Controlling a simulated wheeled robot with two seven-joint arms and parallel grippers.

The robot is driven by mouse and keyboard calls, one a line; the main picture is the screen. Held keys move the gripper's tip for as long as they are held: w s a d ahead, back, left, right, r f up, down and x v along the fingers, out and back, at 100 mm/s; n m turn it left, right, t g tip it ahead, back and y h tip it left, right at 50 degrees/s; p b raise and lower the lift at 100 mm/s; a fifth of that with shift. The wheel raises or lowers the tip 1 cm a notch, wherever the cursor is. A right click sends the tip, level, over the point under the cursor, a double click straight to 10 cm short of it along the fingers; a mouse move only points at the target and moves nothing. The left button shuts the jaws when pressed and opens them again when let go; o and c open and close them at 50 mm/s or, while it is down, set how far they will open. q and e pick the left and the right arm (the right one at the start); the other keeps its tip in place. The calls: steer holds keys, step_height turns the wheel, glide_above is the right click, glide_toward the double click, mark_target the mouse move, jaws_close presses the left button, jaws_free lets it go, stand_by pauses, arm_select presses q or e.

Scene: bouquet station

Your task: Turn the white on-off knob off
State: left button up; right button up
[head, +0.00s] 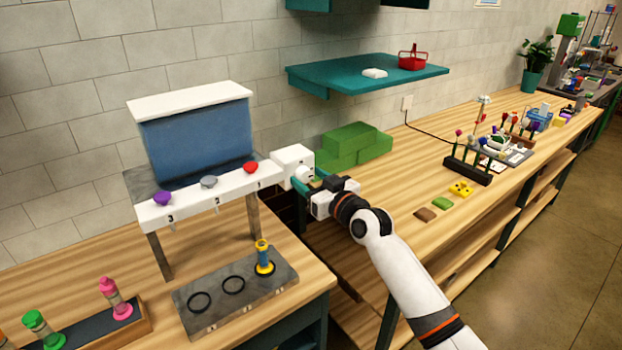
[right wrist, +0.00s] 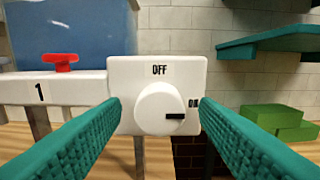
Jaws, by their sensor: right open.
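The white on-off knob (right wrist: 155,105) is on a white plate (right wrist: 124,75) marked OFF at the top and ON at the right. The knob's black mark points right, at ON, slightly below the word. My left gripper is not in view.
The dispenser has a blue tank (head: 198,140) and purple, grey and red (head: 250,167) taps. Below is a grey tray (head: 215,313) with rings and a yellow-blue vial (head: 263,258). Green blocks (head: 350,148) lie behind my right gripper. A teal shelf (head: 340,77) hangs above.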

steer(key=c, duration=1)
